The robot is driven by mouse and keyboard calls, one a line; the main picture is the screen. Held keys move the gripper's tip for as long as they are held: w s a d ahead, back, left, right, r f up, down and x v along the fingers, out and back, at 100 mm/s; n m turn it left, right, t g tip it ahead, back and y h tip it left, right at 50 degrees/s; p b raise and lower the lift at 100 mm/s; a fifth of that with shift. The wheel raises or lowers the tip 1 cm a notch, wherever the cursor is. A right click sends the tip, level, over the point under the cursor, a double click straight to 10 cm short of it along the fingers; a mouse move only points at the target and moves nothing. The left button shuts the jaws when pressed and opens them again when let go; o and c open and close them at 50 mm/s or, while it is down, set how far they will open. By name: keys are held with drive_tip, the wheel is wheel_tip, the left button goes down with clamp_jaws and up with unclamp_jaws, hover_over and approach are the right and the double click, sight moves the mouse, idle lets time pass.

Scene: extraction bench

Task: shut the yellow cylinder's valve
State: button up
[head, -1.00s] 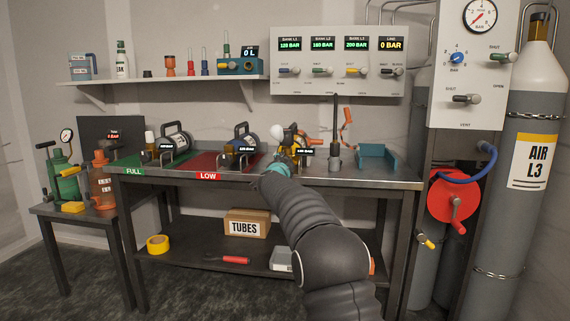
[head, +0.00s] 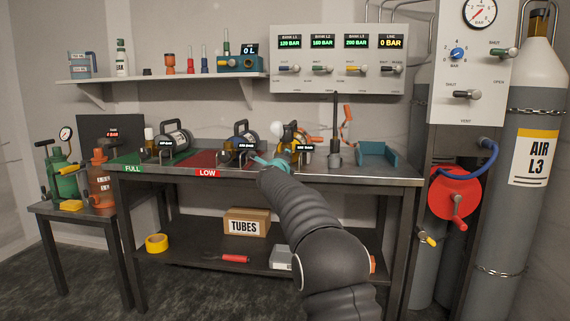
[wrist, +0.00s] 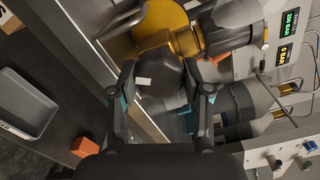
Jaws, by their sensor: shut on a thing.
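The yellow cylinder (wrist: 165,36) lies on the bench, at the top middle of the wrist view. In the head view it shows only partly, behind my gripper. Its dark round valve knob (wrist: 160,74), with a white mark, sits between my two fingers in the wrist view. My gripper (wrist: 162,100) is shut on this knob, one finger on each side. In the head view my gripper (head: 266,162) shows as teal fingertips at the bench's front edge; the knob is hard to make out there.
Two dark cylinders lie to the left, on the green FULL mat (head: 150,162) and the red LOW mat (head: 205,160). A teal cradle (head: 375,152) stands at the right of the bench (head: 345,176). A gauge panel (head: 340,60) hangs above.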

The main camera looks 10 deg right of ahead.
drive_tip(key=m+b, duration=0.2)
drive_tip(key=m, duration=0.5)
drive_tip(key=shift+f+b, duration=0.2)
drive_tip(key=shift+b, duration=0.1)
drive_tip(key=m+b, duration=0.1)
drive_tip(key=m, duration=0.3)
drive_tip(key=m+b, duration=0.1)
drive_tip(key=m, duration=0.2)
drive_tip(key=shift+a+m+b, duration=0.1)
drive_tip(key=shift+m+b, duration=0.2)
drive_tip(key=shift+b, duration=0.05)
drive_tip(key=m+b, duration=0.1)
drive_tip(key=m, duration=0.3)
drive_tip(key=shift+w+m+b, duration=0.1)
drive_tip(key=shift+m+b, duration=0.2)
drive_tip(key=shift+b, duration=0.05)
drive_tip(key=m+b, duration=0.1)
drive_tip(key=m, duration=0.2)
drive_tip(key=shift+m, duration=0.3)
drive_tip(key=m, duration=0.3)
drive_tip(key=shift+a+r+b, duration=0.1)
drive_tip(key=shift+b, duration=0.3)
drive_tip(key=shift+m, duration=1.8)
drive_tip(key=shift+r, duration=0.1)
